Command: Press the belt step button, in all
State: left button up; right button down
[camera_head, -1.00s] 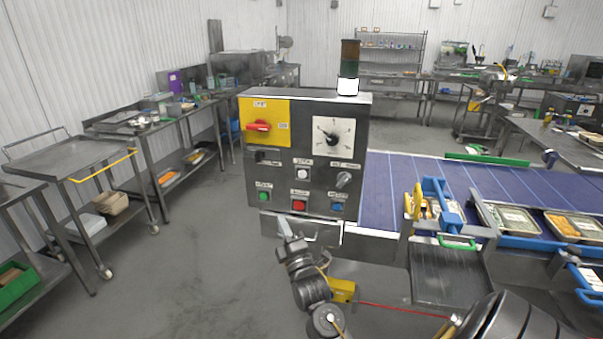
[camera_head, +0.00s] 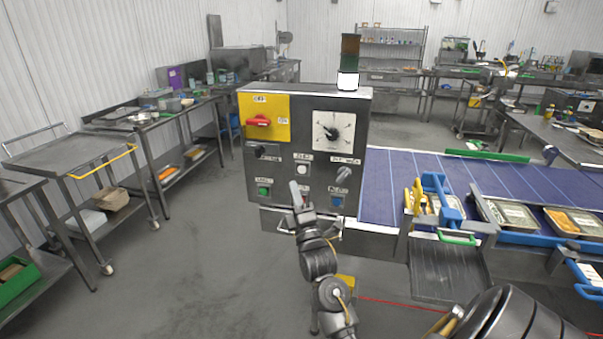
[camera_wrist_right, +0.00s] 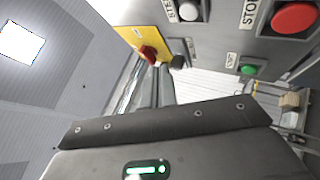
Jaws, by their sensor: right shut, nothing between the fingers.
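The grey control box (camera_head: 301,130) stands at the belt's near left end. On its front are a white button (camera_head: 302,169), a green button (camera_head: 264,191) and a blue button (camera_head: 337,202). The right wrist view shows the white button (camera_wrist_right: 187,10), the green button (camera_wrist_right: 248,70) and a large red button (camera_wrist_right: 295,18). The small labels are hard to read. My right gripper (camera_head: 297,194) is shut and empty, in front of the lower middle of the panel, covering the red button in the head view. I cannot tell whether it touches the panel. My left gripper is out of view.
A red switch (camera_head: 258,121) on a yellow plate, a dial (camera_head: 333,132) and a grey selector knob (camera_head: 343,173) are also on the panel. The blue belt (camera_head: 395,190) runs off to the right with trays beside it. Open floor lies to the left.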

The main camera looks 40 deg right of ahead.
aim_at(302, 169)
jog(key=shift+w+d+b, duration=0.3)
jog(key=shift+w+d, duration=0.35)
jog(key=shift+d, duration=0.25)
jog(key=shift+w+d+b, duration=0.35)
jog(key=shift+w+d, duration=0.25)
jog(key=shift+d, duration=0.35)
jog(key=shift+w+d+b, duration=0.3)
jog(key=shift+w+d, duration=0.35)
jog(key=shift+d, duration=0.25)
jog(key=shift+w+d, duration=0.3)
jog(key=shift+d, duration=0.05)
